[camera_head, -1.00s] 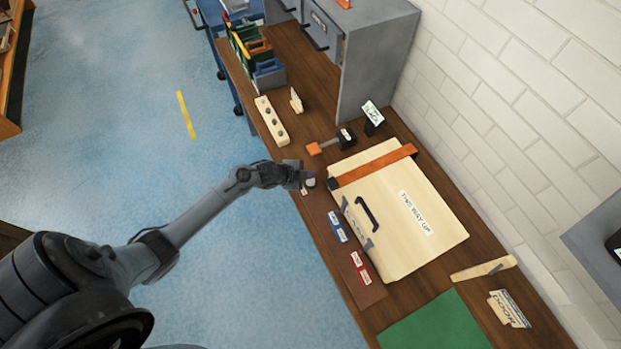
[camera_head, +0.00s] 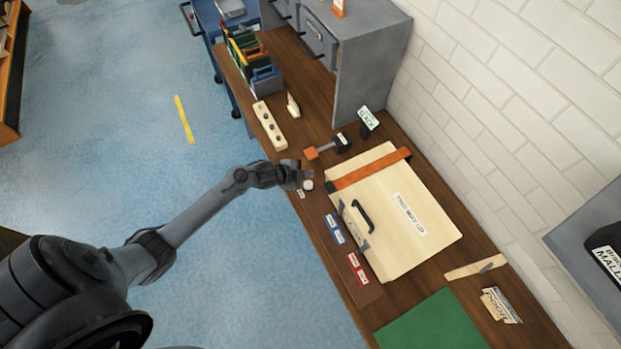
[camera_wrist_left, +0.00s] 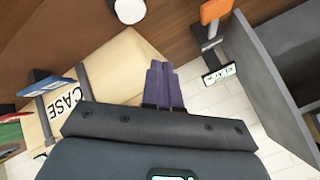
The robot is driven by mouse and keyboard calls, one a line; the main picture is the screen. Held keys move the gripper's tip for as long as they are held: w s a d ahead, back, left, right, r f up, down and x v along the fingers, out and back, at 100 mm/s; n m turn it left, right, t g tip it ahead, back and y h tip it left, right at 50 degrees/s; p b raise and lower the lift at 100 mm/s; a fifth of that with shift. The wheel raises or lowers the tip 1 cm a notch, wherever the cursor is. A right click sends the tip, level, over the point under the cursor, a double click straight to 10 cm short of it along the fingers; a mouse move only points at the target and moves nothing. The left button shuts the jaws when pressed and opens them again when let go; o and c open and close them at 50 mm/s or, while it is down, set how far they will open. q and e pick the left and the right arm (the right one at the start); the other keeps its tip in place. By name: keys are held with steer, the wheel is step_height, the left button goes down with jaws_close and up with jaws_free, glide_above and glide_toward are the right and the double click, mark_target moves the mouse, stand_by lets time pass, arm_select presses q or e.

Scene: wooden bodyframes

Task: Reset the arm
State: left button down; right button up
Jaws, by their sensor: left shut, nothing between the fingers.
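My left gripper (camera_head: 300,176) is at the near edge of the wooden bench, by the left corner of a pale wooden case (camera_head: 390,245). Its fingers are together and empty in the left wrist view (camera_wrist_left: 163,85). A small white round piece (camera_head: 307,185) lies on the bench right beside the fingertips; a white round thing also shows in the left wrist view (camera_wrist_left: 127,10). The case lies flat, with a black handle (camera_head: 362,216) and an orange strap (camera_head: 370,170) across it. My right gripper is not in view.
An orange-headed mallet (camera_head: 325,149), a pale block with holes (camera_head: 269,126) and a grey cabinet (camera_head: 365,65) stand beyond the case. Blue and red labelled pieces (camera_head: 357,267) lie along the near edge. A green mat (camera_head: 435,325) is at the lower right.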

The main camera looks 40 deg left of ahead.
arm_select(q)
steer(key=shift+s, duration=0.1)
steer(key=shift+g, duration=0.5)
steer(key=s, duration=0.1)
steer(key=s+d+f+p, duration=0.1)
steer(key=s, duration=0.1)
steer(key=s+f+p, duration=0.1)
steer(key=s, duration=0.1)
steer(key=shift+d+f, duration=0.2)
steer(key=shift+d, duration=0.15)
steer(key=s+d+r+n+p, duration=0.2)
steer(key=s+d+r+p, duration=0.4)
steer(key=s+d+r, duration=0.45)
steer(key=s+r+n+g+y, duration=0.1)
steer(key=s+r+n, duration=0.3)
steer(key=r, duration=0.4)
steer(key=s+r+n+g+y+p, duration=0.1)
steer(key=s+r+n+g, duration=0.2)
steer(key=r, duration=0.5)
steer(key=shift+s+a+r+n, duration=0.15)
steer(key=shift+s+a+n, duration=0.1)
steer(key=shift+s+n, duration=0.6)
steer(key=shift+s, duration=0.1)
